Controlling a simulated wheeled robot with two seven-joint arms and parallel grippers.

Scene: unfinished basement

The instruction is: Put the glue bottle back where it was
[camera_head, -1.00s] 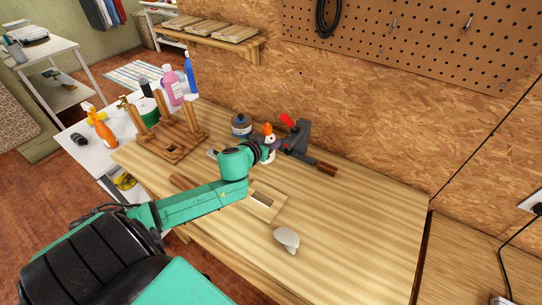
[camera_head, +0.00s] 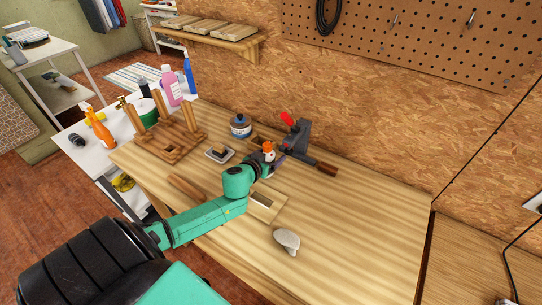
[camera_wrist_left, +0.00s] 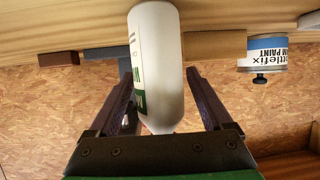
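The glue bottle (camera_head: 268,150) is white with an orange cap, over the back middle of the wooden workbench (camera_head: 350,220). In the left wrist view the bottle (camera_wrist_left: 158,60) appears upside down, with a green and white label, because that view is inverted. My left gripper (camera_wrist_left: 160,85) has one finger on each side of the bottle and appears shut on it. In the head view my left gripper (camera_head: 272,161) is partly hidden by its own wrist. I cannot tell whether the bottle's base touches the bench. My right gripper is out of view.
A blue-labelled paint can (camera_head: 240,127) stands behind and left of the bottle. A dark tool with a red lever (camera_head: 297,136) is close on the right. A wooden frame (camera_head: 165,140) is at the left. A grey rounded object (camera_head: 287,240) lies in front. The bench's right side is clear.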

